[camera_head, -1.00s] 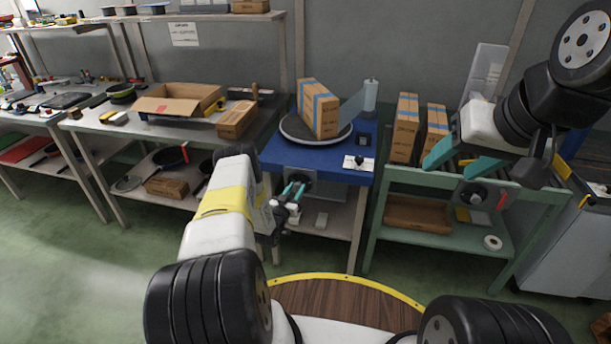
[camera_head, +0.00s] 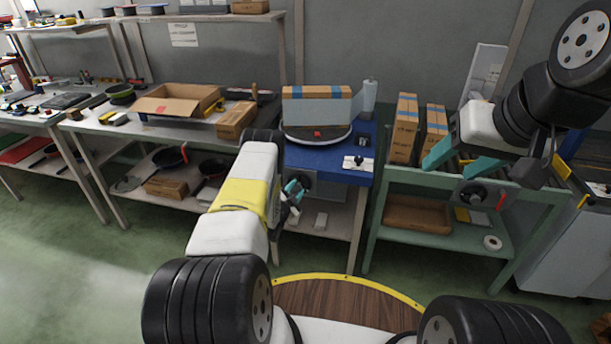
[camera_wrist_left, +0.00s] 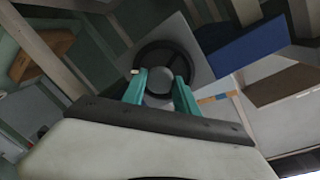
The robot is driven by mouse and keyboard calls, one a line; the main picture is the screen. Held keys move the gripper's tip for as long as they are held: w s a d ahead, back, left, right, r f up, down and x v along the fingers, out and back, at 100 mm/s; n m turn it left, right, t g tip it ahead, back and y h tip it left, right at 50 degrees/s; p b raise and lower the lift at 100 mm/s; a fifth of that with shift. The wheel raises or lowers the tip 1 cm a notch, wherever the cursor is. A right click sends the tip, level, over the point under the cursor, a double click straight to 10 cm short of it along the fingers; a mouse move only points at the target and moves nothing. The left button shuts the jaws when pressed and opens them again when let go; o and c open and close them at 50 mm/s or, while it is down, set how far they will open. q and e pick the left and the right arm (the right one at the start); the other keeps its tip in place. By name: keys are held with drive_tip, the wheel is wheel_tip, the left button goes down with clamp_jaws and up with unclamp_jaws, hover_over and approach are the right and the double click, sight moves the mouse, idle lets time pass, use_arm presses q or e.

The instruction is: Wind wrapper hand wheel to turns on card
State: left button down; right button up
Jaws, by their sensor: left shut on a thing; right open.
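The blue wrapper table (camera_head: 330,164) stands in the middle, with a round turntable (camera_head: 296,133) on top. A brown carton (camera_head: 317,92) with blue tape sits on the turntable, film across its front. A film roll (camera_head: 369,97) stands behind right. A card (camera_head: 359,164) with a black knob lies at the table's front right. The black hand wheel (camera_wrist_left: 180,58) shows in the left wrist view on its grey plate. My left gripper (camera_wrist_left: 160,78) is shut on the wheel's grey hub or knob; its fingers partly hide it. My right gripper (camera_head: 453,160) is open and empty above the green roller table.
Two taped cartons (camera_head: 404,128) stand on the green table (camera_head: 515,182) at right. An open cardboard box (camera_head: 177,101) and a smaller carton (camera_head: 236,120) are on the left bench.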

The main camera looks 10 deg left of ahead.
use_arm(q)
drive_tip(key=m, duration=0.4)
drive_tip(key=m+y, duration=0.1)
drive_tip(key=shift+s+d+f+m+g, duration=0.1)
drive_tip(key=shift+d+f+m+g, duration=0.1)
drive_tip(key=shift+d+m+g, duration=0.15)
drive_tip(key=m+y, duration=0.1)
drive_tip(key=m, duration=0.2)
drive_tip(key=shift+a, duration=0.1)
drive_tip(key=m, duration=0.3)
drive_tip(key=shift+f+y, duration=0.1)
drive_tip(key=shift+y, duration=0.2)
drive_tip(key=m+y, duration=0.1)
drive_tip(key=m, duration=0.5)
drive_tip(key=shift+a+m, duration=0.1)
drive_tip(key=shift+m, duration=0.25)
drive_tip(key=m+t, duration=0.1)
drive_tip(key=m, duration=0.2)
drive_tip(key=shift+y, duration=0.4)
drive_tip(key=shift+a+m+t, duration=0.15)
drive_tip(key=shift+m+t, duration=0.1)
drive_tip(key=shift+m, duration=1.45)
drive_tip(key=c, duration=1)
unclamp_jaws()
drive_tip(key=shift+o, duration=0.2)
